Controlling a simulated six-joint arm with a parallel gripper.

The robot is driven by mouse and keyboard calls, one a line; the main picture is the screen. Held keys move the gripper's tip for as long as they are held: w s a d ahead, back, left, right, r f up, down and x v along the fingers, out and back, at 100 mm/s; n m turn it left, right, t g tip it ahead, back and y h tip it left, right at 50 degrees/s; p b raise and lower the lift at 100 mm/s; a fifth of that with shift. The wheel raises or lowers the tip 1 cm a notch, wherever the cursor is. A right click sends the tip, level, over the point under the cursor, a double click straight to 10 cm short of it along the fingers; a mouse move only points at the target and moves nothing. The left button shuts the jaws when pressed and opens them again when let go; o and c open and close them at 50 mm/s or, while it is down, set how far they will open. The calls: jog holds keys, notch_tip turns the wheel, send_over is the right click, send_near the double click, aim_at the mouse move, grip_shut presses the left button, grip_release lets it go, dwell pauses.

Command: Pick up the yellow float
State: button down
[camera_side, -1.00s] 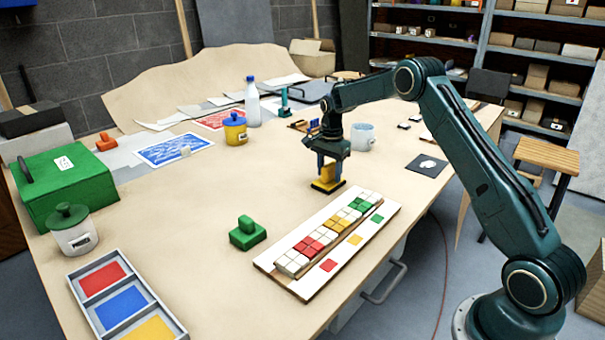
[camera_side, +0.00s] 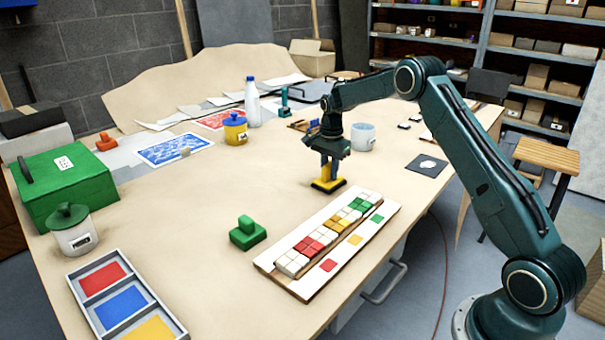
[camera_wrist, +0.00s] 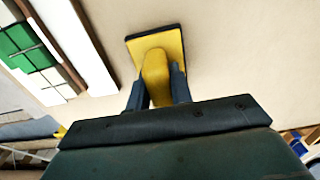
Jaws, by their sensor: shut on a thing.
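The yellow float (camera_side: 328,185) is a yellow block with a raised handle and a dark base plate. It sits at the table's middle, behind the tile board, and looks to be on or just at the table surface. My gripper (camera_side: 328,164) is above it, pointing down, with its fingers closed on the handle. In the wrist view the float (camera_wrist: 171,44) shows its yellow top and dark rim, and the gripper fingers (camera_wrist: 159,88) press both sides of the handle.
The tile board (camera_side: 285,282) with coloured tiles lies just in front. A green float (camera_side: 247,235) stands to the left. A white cup (camera_side: 362,137) and a dark square (camera_side: 426,166) are behind and right. The table between the green float and the blue sheet (camera_side: 174,149) is clear.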

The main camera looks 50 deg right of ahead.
aim_at(329, 164)
notch_tip(329, 164, up, 20)
dwell(0.6)
jog(key=shift+f, duration=0.1)
dwell(0.4)
jog(key=c, duration=2)
grip_release()
jog(key=shift+c, duration=0.7)
jog(key=shift+a, duration=0.1)
